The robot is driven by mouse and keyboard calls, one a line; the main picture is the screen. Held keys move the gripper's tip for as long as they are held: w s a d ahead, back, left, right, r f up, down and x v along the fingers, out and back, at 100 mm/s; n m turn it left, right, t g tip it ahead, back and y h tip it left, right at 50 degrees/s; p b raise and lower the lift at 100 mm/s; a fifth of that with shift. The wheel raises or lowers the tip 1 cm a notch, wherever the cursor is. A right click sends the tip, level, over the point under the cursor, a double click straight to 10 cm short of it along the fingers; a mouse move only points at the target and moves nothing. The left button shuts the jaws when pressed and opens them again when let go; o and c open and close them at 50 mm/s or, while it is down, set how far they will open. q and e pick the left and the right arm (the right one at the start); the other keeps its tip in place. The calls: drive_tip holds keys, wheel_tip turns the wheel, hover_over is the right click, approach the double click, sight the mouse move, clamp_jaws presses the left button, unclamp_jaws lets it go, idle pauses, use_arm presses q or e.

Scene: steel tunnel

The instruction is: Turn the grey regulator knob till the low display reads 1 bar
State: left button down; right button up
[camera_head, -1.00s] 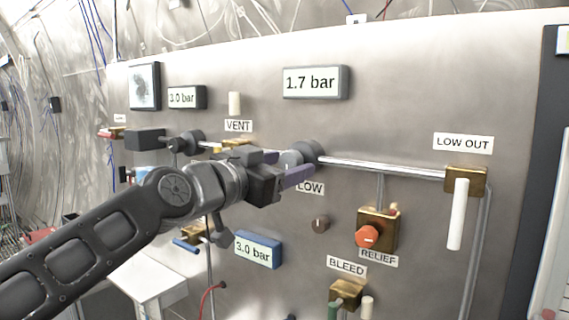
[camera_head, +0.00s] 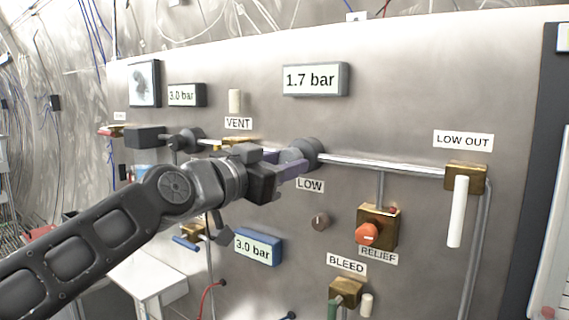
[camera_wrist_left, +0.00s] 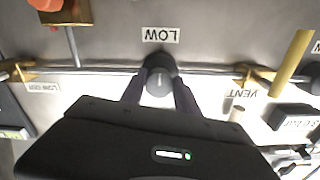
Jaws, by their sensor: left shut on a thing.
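The grey regulator knob (camera_head: 303,153) sits on the pipe above the LOW label (camera_head: 310,185). My left gripper (camera_head: 293,164) reaches it from the left, with its purple fingers on both sides of the knob, shut on it. In the left wrist view the knob (camera_wrist_left: 158,82) lies between the two fingertips, and the LOW label (camera_wrist_left: 160,35) appears upside down. The display (camera_head: 315,81) above the knob reads 1.7 bar. My right gripper is not in view.
A red relief knob (camera_head: 367,234) and the white LOW OUT handle (camera_head: 459,212) are to the right. A small dark knob (camera_head: 320,222) is below. Grey (camera_head: 187,96) and blue (camera_head: 258,247) displays read 3.0 bar. The VENT valve (camera_head: 235,143) lies close behind my gripper.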

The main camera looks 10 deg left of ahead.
use_arm(q)
drive_tip(key=shift+n, duration=0.5)
drive_tip(key=shift+d+r+n+p, duration=0.1)
drive_tip(key=shift+n+p, duration=0.35)
drive_tip(key=shift+n, duration=2.75)
drive_tip(key=shift+d+n+p, duration=0.1)
drive_tip(key=shift+n+p, duration=0.3)
drive_tip(key=shift+n, duration=2.8)
drive_tip(key=c, duration=0.9)
unclamp_jaws()
drive_tip(key=shift+s, duration=0.1)
